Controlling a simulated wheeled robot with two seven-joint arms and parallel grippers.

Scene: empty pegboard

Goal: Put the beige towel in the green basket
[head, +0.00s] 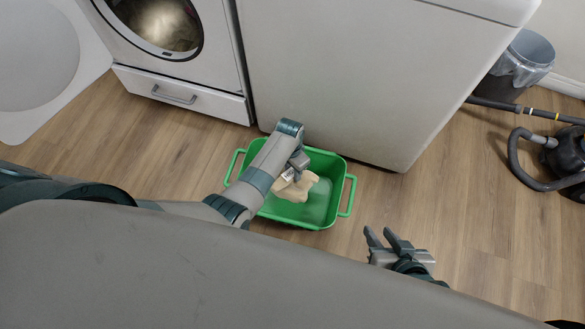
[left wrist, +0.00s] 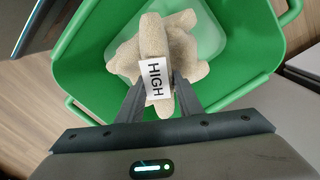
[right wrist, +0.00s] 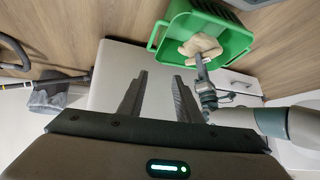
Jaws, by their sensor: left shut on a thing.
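The beige towel (head: 295,186) is bunched up and hangs from my left gripper (head: 297,170) over the green basket (head: 318,213). In the left wrist view the towel (left wrist: 180,45) sits between the fingers of my left gripper (left wrist: 158,95), with a white tag reading HIGH. The basket (left wrist: 255,72) lies below and around it in that view. I cannot tell whether the towel touches the basket floor. My right gripper (head: 388,242) is open and empty, to the right of the basket. The right wrist view shows its fingers apart (right wrist: 160,95) and the towel (right wrist: 200,46) at the basket.
A white front-loading washer (head: 185,60) with its door open stands at the upper left. A white appliance (head: 350,70) stands just behind the basket. A grey bin (head: 520,68) and a black vacuum cleaner (head: 567,153) are at the right.

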